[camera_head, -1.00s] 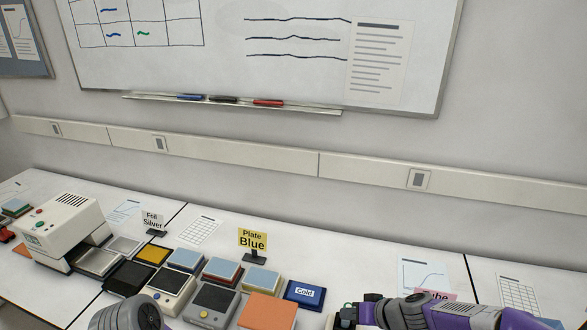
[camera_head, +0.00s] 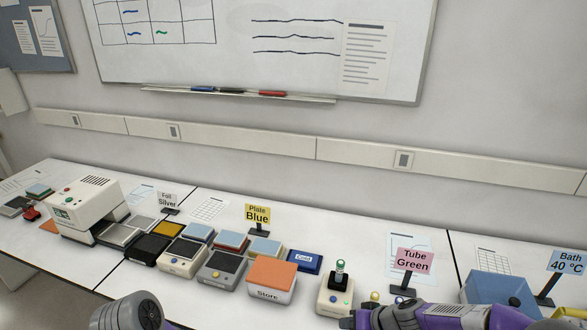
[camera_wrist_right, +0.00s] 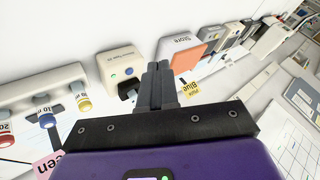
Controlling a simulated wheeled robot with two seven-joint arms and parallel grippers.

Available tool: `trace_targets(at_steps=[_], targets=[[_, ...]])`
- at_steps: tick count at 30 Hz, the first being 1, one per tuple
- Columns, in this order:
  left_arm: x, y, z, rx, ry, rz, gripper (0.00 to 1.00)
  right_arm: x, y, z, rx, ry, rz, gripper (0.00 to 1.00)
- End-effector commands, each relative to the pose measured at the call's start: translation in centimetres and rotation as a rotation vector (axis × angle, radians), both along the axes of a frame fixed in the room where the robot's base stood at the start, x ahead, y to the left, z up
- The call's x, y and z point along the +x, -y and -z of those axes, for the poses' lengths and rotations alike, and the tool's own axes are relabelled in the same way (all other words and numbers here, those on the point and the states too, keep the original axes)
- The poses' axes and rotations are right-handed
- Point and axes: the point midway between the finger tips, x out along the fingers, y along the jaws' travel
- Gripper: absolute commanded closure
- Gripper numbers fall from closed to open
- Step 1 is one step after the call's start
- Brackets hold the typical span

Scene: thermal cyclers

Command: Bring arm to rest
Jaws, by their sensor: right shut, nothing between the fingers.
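My right arm comes in from the lower right in the head view, low over the front of the bench (camera_head: 60,255). Its dark right gripper (camera_head: 350,320) is beside the small cream tube device (camera_head: 334,298), which carries a green-capped tube (camera_head: 339,272). In the right wrist view the two fingers (camera_wrist_right: 158,72) are together with nothing between them, and the cream device (camera_wrist_right: 123,68) is just left of them. Only a grey rounded link of my left arm shows at the bottom left of the head view; the left gripper is out of view.
An orange-topped "Store" block (camera_head: 271,281), a blue "Cold" block (camera_head: 304,261) and several plate blocks fill the middle bench. A white cycler (camera_head: 85,208) stands left. The "Tube Green" sign (camera_head: 413,260) and a blue bath (camera_head: 492,287) stand right, near my right arm.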

Motion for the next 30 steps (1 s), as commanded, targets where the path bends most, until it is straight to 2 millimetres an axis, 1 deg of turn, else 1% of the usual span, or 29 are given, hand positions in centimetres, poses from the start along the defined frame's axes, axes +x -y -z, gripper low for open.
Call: trace_targets(at_steps=[1, 5, 6, 8, 9, 10, 11, 12, 14, 15, 18, 21, 24, 30], targets=[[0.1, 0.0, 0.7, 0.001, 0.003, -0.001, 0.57, -0.6, -0.2, 2.2, -0.008, -0.036, 0.006, 1.00], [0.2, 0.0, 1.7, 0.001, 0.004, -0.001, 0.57, -2.2, -0.4, 6.6, -0.038, -0.121, 0.032, 1.00], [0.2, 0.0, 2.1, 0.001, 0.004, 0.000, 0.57, -2.9, -0.5, 8.2, -0.047, -0.150, 0.040, 1.00], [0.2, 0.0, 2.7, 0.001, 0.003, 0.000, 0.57, -4.0, -0.7, 10.8, -0.065, -0.195, 0.055, 1.00], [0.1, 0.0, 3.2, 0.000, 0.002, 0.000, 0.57, -4.8, -0.8, 12.6, -0.078, -0.225, 0.063, 1.00], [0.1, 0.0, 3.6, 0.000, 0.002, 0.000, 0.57, -5.5, -1.0, 14.0, -0.088, -0.249, 0.070, 1.00], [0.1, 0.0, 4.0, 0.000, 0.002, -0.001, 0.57, -6.5, -1.2, 15.8, -0.100, -0.277, 0.077, 1.00], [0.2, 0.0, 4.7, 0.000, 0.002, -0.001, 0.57, -7.7, -1.4, 18.1, -0.116, -0.312, 0.088, 1.00], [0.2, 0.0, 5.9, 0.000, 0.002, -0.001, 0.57, -10.0, -1.9, 21.8, -0.139, -0.365, 0.103, 1.00], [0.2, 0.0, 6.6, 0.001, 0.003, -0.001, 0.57, -11.5, -2.3, 24.1, -0.150, -0.397, 0.113, 1.00], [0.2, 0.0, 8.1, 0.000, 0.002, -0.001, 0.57, -14.9, -3.3, 28.4, -0.162, -0.454, 0.134, 1.00], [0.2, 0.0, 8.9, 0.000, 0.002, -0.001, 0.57, -17.3, -4.1, 30.7, -0.157, -0.489, 0.150, 1.00], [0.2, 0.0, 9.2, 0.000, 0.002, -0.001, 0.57, -18.6, -4.6, 31.7, -0.146, -0.506, 0.160, 1.00], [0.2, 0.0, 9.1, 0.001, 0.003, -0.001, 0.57, -18.9, -4.7, 31.8, -0.142, -0.510, 0.166, 1.00]])
